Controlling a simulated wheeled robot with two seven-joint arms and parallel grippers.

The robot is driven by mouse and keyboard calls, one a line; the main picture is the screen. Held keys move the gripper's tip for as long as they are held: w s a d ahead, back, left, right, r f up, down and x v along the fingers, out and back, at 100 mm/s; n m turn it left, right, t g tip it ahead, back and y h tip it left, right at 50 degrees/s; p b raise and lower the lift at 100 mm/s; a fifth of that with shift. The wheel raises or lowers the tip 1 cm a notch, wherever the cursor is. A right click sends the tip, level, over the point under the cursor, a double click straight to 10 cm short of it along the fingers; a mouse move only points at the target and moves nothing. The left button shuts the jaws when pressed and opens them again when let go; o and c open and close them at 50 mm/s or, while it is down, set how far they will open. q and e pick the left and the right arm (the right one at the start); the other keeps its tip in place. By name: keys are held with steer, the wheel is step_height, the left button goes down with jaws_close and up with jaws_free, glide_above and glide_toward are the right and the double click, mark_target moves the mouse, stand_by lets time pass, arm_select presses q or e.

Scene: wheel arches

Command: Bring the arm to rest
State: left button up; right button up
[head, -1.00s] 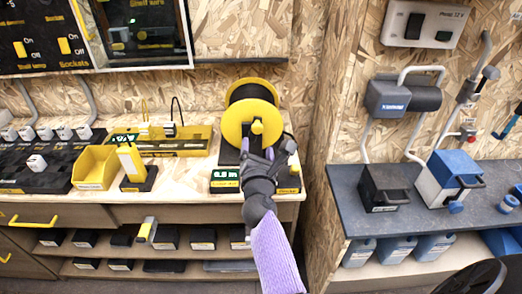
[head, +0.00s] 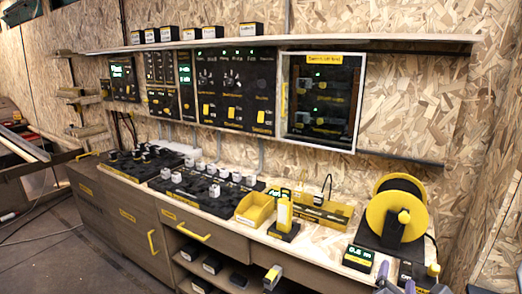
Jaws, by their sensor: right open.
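My right gripper (head: 412,287) shows only as grey-lilac tips at the bottom right edge of the head view. The tips stand apart with nothing seen between them, in front of the bench edge below the yellow cable reel (head: 397,215). The rest of the right arm is cut off by the frame. The reel stands upright on a black base at the right end of the bench, apart from the gripper.
The wooden bench (head: 325,244) carries a yellow bin (head: 254,210), a yellow handheld device (head: 284,216), a green-lit display (head: 358,257) and rows of black socket blocks (head: 205,190). A glass-fronted cabinet (head: 322,100) and a shelf (head: 300,41) are on the wall. Floor shows at left.

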steer(key=s+d+r+n+t+h, duration=0.35)
steer(key=d+r+n, duration=0.35)
steer(key=d+r, duration=1.1)
steer(key=s+a+f+n+g+y, duration=0.1)
steer(key=s+f+n+g+y, duration=0.15)
steer(key=f+n, duration=0.7)
steer(key=s+f+n+g+y, duration=0.25)
steer(key=f+n, duration=0.45)
steer(key=f, duration=0.6)
steer(key=s+a+f+n+g+y, duration=0.1)
steer(key=s+f+n+g+y, duration=0.15)
steer(key=f+n, duration=0.7)
steer(key=s+f+n+g+y, duration=0.1)
steer(key=s+f+n+g, duration=0.5)
steer(key=s+f, duration=0.75)
steer(key=s+d+f+n+g+h, duration=0.1)
steer(key=s+d+f+n+g, duration=0.15)
steer(key=s+n, duration=0.7)
steer(key=s+d+f+n+g+h, duration=0.15)
steer(key=s+n+g, duration=0.25)
steer(key=s, duration=1.1)
steer(key=a+f+m+y, duration=0.1)
steer(key=a+f+y, duration=0.2)
steer(key=a, duration=1)
steer(key=s+a+f+m+y+p, duration=0.1)
steer(key=a+f+y, duration=0.2)
steer(key=a, duration=0.9)
steer(key=shift+a+f, duration=0.35)
steer(key=shift+a, duration=0.05)
